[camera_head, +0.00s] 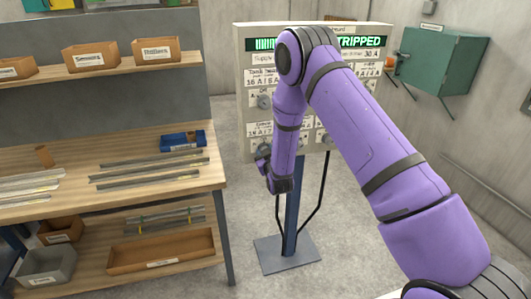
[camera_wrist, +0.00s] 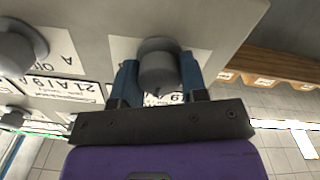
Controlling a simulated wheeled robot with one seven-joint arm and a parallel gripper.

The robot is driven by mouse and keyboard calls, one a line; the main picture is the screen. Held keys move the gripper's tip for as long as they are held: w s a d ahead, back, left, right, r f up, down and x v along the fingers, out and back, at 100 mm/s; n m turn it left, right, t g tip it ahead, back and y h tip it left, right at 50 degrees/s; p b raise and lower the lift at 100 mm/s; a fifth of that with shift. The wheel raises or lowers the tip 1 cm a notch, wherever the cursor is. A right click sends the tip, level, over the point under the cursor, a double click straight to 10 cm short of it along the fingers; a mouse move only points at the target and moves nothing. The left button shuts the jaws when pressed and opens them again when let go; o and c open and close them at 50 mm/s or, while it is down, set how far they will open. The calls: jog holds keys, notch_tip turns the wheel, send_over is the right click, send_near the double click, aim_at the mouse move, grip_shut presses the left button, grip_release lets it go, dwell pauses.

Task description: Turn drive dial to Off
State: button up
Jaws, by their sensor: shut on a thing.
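The control panel (camera_head: 248,75) stands on a post, with several grey dials and printed labels on its face. My gripper (camera_head: 263,157) is at the panel's lower left dial, below another grey dial (camera_head: 264,101). In the wrist view my gripper's two blue fingers (camera_wrist: 158,82) are on either side of a grey round dial (camera_wrist: 158,65), shut on it. The label behind this dial is mostly covered, so its name and setting cannot be read. My purple arm hides the middle of the panel in the head view.
A green display on the panel reads "TRIPPED" (camera_head: 361,41). A workbench (camera_head: 215,178) with metal strips and a blue tray (camera_head: 183,141) stands at left. Floor between bench and post is clear.

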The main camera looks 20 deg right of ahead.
jog(key=shift+n, duration=0.5)
jog(key=o, duration=0.9)
jog(key=s, duration=1.1)
jog(key=shift+f, duration=0.1)
jog(key=shift+w, duration=0.1)
